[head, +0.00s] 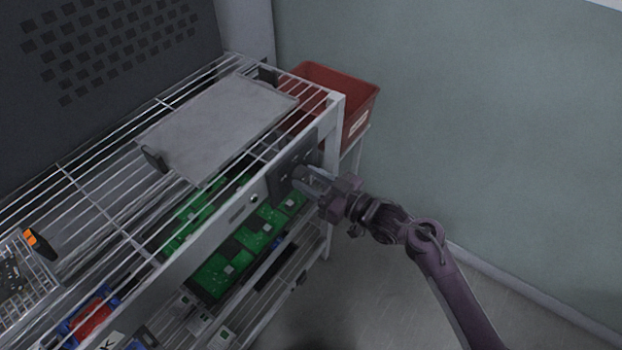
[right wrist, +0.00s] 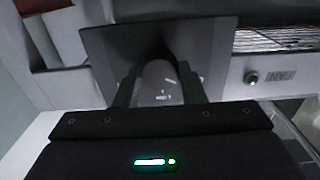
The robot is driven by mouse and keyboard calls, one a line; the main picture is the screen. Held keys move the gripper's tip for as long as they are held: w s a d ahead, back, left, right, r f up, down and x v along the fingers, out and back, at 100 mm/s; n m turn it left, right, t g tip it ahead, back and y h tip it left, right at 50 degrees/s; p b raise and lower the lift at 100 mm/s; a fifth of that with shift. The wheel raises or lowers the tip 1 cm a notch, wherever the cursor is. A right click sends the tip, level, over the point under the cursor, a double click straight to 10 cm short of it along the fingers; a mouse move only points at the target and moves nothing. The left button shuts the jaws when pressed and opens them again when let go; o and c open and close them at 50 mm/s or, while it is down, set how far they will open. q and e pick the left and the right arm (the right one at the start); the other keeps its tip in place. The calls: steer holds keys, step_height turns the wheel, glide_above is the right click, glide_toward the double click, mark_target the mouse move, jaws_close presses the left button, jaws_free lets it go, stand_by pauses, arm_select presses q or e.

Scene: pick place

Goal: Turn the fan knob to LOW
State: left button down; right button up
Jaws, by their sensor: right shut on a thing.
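The fan knob (right wrist: 160,86) is a grey rounded knob with small pale marks, seen in the right wrist view. It sits in front of a dark square plate (right wrist: 108,48) on the rack's front rail. The plate also shows in the head view (head: 287,166). My right gripper (head: 306,180) is at the plate, with its two dark fingers on either side of the knob, shut on it. The knob is mostly hidden by the gripper in the head view. I cannot read its setting. My left gripper is not in view.
A wire rack holds a grey tray (head: 222,122) on top and green circuit boards (head: 212,275) below. A red bin (head: 357,97) stands behind the rack's end. A small round button (right wrist: 252,77) is right of the plate in the wrist view. The floor to the right is clear.

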steer(key=shift+c, duration=0.3)
steer(key=shift+r+m+p, duration=0.2)
steer(key=shift+m+p, duration=0.9)
steer(key=shift+p, duration=0.1)
steer(key=m+p, duration=0.2)
steer(key=m, duration=0.1)
steer(key=shift+m+p, duration=0.3)
steer(key=shift+p, duration=0.1)
steer(key=m+p, duration=0.2)
steer(key=m, duration=0.1)
steer(key=shift+f+m+p, duration=0.1)
steer(key=shift+m+p, duration=0.65)
steer(key=shift+m, duration=0.65)
steer(key=o, duration=1)
steer(key=shift+f, duration=0.1)
